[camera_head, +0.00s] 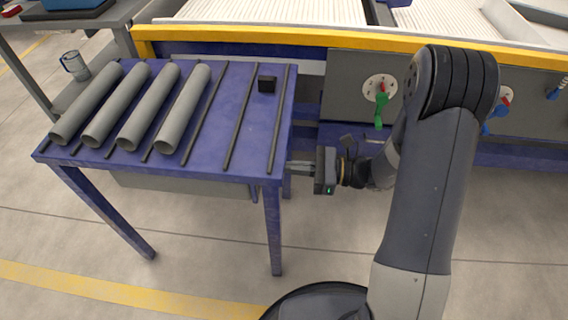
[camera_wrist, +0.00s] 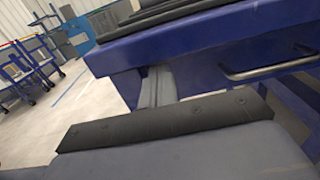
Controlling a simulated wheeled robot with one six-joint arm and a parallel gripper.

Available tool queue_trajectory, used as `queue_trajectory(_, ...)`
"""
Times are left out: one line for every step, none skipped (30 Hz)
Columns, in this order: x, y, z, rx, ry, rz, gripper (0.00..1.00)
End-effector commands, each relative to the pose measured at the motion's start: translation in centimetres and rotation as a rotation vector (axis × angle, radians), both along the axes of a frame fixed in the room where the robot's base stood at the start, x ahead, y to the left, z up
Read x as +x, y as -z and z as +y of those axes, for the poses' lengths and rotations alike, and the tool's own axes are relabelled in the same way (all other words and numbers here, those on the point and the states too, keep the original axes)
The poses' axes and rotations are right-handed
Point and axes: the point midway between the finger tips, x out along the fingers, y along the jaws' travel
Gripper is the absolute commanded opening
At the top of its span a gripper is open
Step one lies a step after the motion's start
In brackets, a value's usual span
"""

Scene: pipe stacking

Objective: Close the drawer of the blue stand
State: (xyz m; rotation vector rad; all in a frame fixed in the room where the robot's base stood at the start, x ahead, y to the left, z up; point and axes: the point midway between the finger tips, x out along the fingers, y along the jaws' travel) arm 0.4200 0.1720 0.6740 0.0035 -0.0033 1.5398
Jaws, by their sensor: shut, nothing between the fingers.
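The blue stand (camera_head: 228,130) is a table-like frame with a blue top and legs, left of my arm. Under its top a grey drawer panel (camera_head: 190,185) shows below the near edge; I cannot tell how far out the drawer is. In the wrist view a metal bar handle (camera_wrist: 270,68) sits on a blue face under the top of the stand. My gripper (camera_head: 291,168) is shut and empty, pointing left at the right side of the stand, just below the top. Its grey fingers (camera_wrist: 157,88) show close together in the wrist view; whether they touch the stand is unclear.
Several grey pipes (camera_head: 148,105) lie between dark rails on the stand, with a small black block (camera_head: 267,84) at the back. A grey-panelled machine with a yellow edge (camera_head: 330,40) stands behind. The near floor is clear.

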Motion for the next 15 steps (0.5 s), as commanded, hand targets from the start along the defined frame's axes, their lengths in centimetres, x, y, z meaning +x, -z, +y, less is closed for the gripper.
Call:
queue_trajectory(0.1,-0.2,-1.3,0.0,0.007,0.001,0.0)
queue_trajectory(0.1,-0.2,-1.9,0.001,0.008,0.001,0.0)
queue_trajectory(0.1,-0.2,-2.7,0.0,0.008,0.001,0.0)
queue_trajectory(0.1,-0.2,-3.3,-0.001,0.007,0.001,0.0)
queue_trajectory(0.0,-0.2,-3.9,0.0,0.008,0.001,0.0)
queue_trajectory(-0.1,-0.1,-4.7,0.0,0.007,0.002,0.0)
queue_trajectory(0.0,-0.1,-5.2,0.0,0.008,0.002,0.0)
queue_trajectory(-0.1,-0.1,-5.7,0.0,0.006,0.002,0.0)
queue_trajectory(-0.1,-0.1,-6.4,0.0,0.007,0.002,0.0)
queue_trajectory(-0.1,-0.1,-6.8,-0.001,0.006,0.002,0.0)
queue_trajectory(-0.1,-0.1,-7.2,-0.001,0.006,0.002,0.0)
queue_trajectory(-0.1,-0.1,-7.8,0.0,0.006,0.001,0.0)
queue_trajectory(-0.2,-0.1,-8.1,0.0,0.004,0.001,0.0)
queue_trajectory(-0.2,-0.1,-8.3,0.0,0.004,0.002,0.0)
queue_trajectory(-0.2,0.0,-8.7,0.0,0.005,0.002,0.0)
